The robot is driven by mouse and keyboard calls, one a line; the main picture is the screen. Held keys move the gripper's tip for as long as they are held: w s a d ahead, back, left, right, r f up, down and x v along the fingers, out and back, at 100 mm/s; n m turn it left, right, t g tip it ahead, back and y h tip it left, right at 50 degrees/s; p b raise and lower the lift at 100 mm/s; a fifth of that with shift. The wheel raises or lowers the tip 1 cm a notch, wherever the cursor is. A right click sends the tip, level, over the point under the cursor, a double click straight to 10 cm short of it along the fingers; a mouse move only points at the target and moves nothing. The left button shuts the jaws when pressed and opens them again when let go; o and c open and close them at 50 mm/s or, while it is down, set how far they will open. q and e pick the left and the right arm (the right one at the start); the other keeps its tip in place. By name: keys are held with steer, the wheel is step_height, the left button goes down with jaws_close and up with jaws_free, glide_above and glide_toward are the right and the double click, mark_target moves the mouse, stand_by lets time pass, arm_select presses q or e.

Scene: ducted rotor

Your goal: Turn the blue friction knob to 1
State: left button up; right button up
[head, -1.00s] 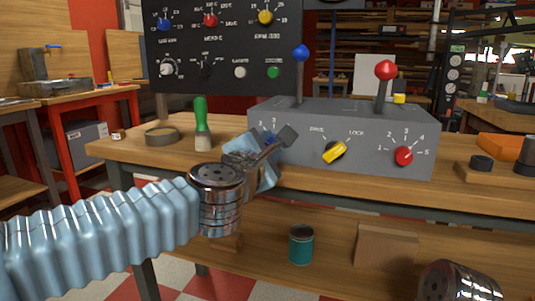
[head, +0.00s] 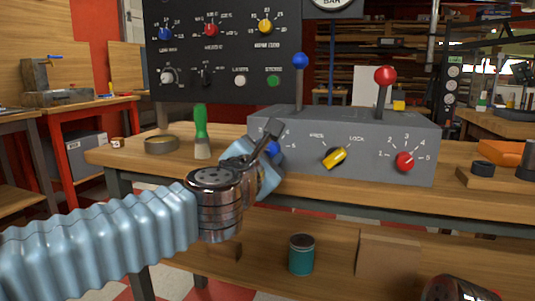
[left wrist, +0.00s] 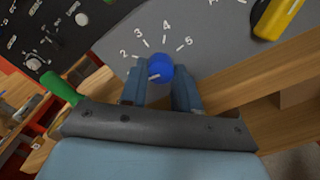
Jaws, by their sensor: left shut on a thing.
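The blue friction knob (left wrist: 160,68) is on the front of a grey control box (head: 310,135). In the left wrist view it sits between the two fingers of my left gripper (left wrist: 160,90), which is shut on it. A white mark on the knob points toward the lower left. Numbers 2, 3, 4 and 5 show around the knob; the 1 is not visible, and a finger covers the area left of the knob. In the head view my left gripper (head: 262,150) partly hides the knob. My right gripper is not in view.
A yellow knob (head: 335,158) and a red knob (head: 404,161) are to the right on the same box. Blue-topped (head: 300,60) and red-topped (head: 385,76) levers rise from it.

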arm_select(q)
steer(key=o, duration=1.1)
steer(key=shift+f, duration=0.1)
steer(key=shift+c, duration=0.2)
steer(key=shift+s+a, duration=0.1)
steer(key=shift+s, duration=0.2)
steer(key=p+v, duration=0.1)
steer(key=v, duration=1.2)
steer(key=shift+s, duration=0.1)
